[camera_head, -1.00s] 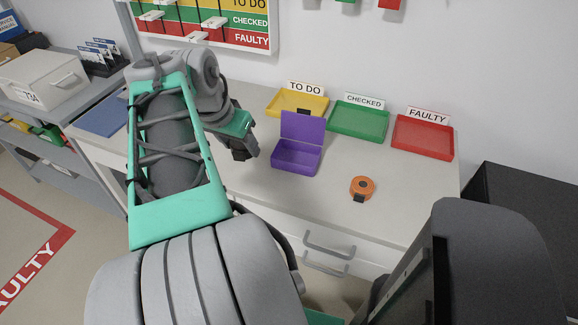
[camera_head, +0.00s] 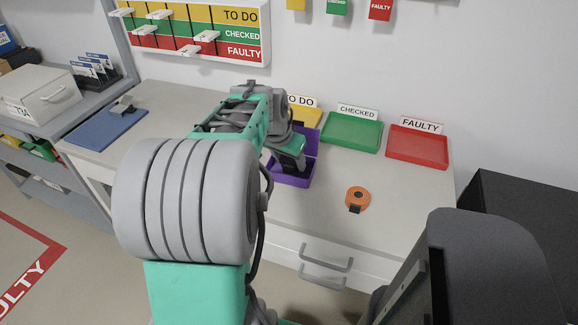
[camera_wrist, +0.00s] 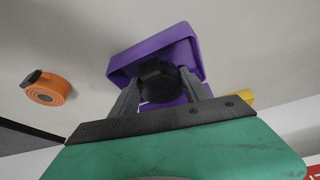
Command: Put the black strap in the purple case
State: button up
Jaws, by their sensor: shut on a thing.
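The open purple case (camera_head: 291,181) stands on the worktop in front of the yellow tray. My gripper (camera_head: 291,164) is over the case and hides much of it in the head view. In the wrist view my gripper (camera_wrist: 160,90) is shut on the dark, rounded black strap (camera_wrist: 157,79), held between the two fingers. The purple case (camera_wrist: 150,49) shows behind the strap there. I cannot tell whether the strap touches the case floor or hangs just above it.
An orange roll (camera_head: 357,198) with a black end lies right of the case. A green tray (camera_head: 352,132) and a red tray (camera_head: 417,148) stand behind it; a yellow tray (camera_head: 305,114) is partly hidden. A blue mat (camera_head: 105,127) lies at left. The front right worktop is clear.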

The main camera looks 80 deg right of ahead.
jog(key=shift+f, duration=0.95)
jog(key=shift+f, duration=0.2)
jog(key=o, duration=1.6)
jog(key=shift+a, duration=0.1)
jog(key=shift+c, duration=0.2)
